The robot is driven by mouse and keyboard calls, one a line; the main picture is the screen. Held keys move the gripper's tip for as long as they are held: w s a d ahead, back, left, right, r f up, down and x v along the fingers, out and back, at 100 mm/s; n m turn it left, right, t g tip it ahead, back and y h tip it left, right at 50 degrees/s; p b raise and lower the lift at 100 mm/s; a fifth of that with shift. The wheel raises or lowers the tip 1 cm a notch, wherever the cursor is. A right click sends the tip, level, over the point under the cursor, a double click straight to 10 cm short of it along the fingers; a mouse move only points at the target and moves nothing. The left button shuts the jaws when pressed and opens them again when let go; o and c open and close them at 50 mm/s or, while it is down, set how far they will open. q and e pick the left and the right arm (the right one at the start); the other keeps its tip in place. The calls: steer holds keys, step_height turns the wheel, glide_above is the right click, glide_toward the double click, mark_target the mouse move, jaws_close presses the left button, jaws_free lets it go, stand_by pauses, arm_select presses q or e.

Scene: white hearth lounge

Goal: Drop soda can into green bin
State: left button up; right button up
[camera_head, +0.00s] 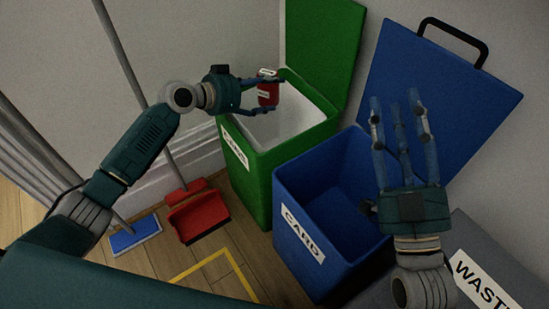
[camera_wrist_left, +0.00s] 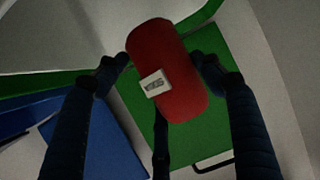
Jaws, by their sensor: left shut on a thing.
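The red soda can (camera_head: 268,92) is held by my left gripper (camera_head: 266,90) over the open top of the green bin (camera_head: 253,175). In the left wrist view the red can (camera_wrist_left: 168,65), with a small white label, sits between the blue fingers of my left gripper (camera_wrist_left: 165,75). The green bin's lid (camera_head: 322,45) stands open behind it, and its pale inside shows below the can. My right gripper (camera_head: 398,125) has its fingers spread and empty, above the blue bin.
An open blue bin (camera_head: 300,230) marked CARD stands right of the green bin, its lid (camera_head: 450,85) raised. A grey bin (camera_head: 470,235) marked WASTE is at lower right. A red dustpan (camera_head: 196,212) and a blue mop head (camera_head: 135,235) are on the floor at left.

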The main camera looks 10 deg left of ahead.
arm_select(q)
steer(key=o, duration=1)
steer(key=shift+v, duration=6.05)
steer(key=shift+f, duration=0.1)
